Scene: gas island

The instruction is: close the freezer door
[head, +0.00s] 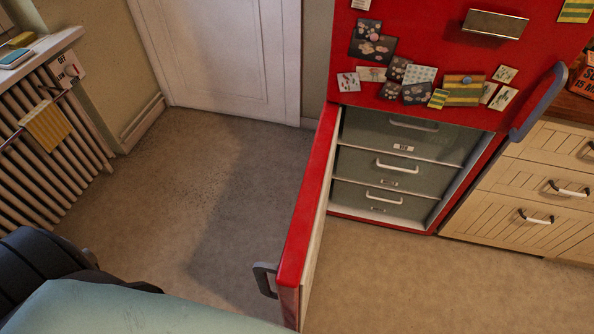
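The red freezer door (303,205) is the lower door of a red fridge-freezer (430,95). It stands wide open, sticking out from the left side of the cabinet toward me. Its grey handle (265,280) is at the near end, on the left face. Inside the freezer compartment are grey drawers (385,170) with white handles, all pushed in. The upper fridge door is shut, with magnets and cards on it and a grey handle at the right. Neither of my grippers shows in the head view.
Wooden drawers (545,195) stand right of the fridge. A white door (220,55) is at the back and a radiator (50,140) at the left. The floor (180,190) left of the freezer door is clear, as is the floor to its right. A pale blue surface (130,310) fills the bottom left.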

